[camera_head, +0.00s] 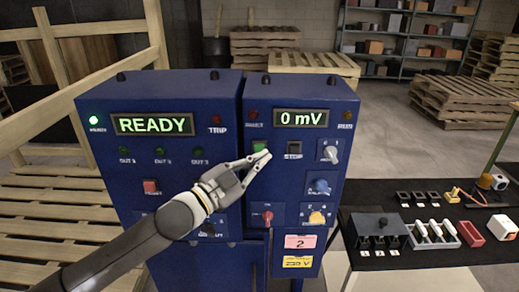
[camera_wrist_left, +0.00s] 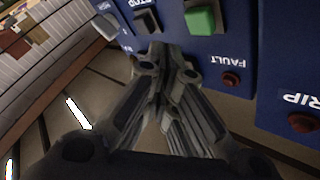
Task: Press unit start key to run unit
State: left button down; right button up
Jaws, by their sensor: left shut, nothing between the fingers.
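The blue control unit (camera_head: 215,90) stands in front of me with two panels. The green key (camera_head: 259,146) is on the right panel, under the 0 mV display (camera_head: 301,118); its label is not readable. The black STOP key (camera_head: 294,148) is to its right. My left gripper (camera_head: 266,156) is shut and empty, its tips just below the green key in the head view. In the left wrist view, the green key (camera_wrist_left: 201,21) and the black key (camera_wrist_left: 147,20) lie beyond the fingertips (camera_wrist_left: 166,55). I cannot tell whether the tips touch the panel. My right gripper is out of view.
The left panel's display (camera_head: 153,124) reads READY, with a lit green lamp (camera_head: 94,120) beside it. Knobs and a red key (camera_head: 151,186) sit lower on the panels. A black table (camera_head: 430,202) with parts is at right. Wooden pallets (camera_head: 60,210) are at left.

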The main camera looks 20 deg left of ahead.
aim_at(260, 149)
pick_arm(q)
jog(key=shift+w+a, duration=0.25)
jog(key=shift+w, duration=0.8)
dwell(0.6)
jog(key=shift+w+r+p, duration=0.1)
jog(key=shift+w+p, duration=0.05)
jog(key=shift+p, duration=0.15)
jog(key=shift+w+a, duration=0.1)
jog(key=shift+w, duration=0.15)
jog(key=shift+w+a, duration=0.2)
jog(key=shift+w, duration=0.25)
dwell(0.7)
jog(key=shift+s, duration=0.1)
jog(key=shift+s+d+p, duration=0.25)
jog(key=shift+s+p, duration=0.05)
jog(key=shift+s, duration=0.5)
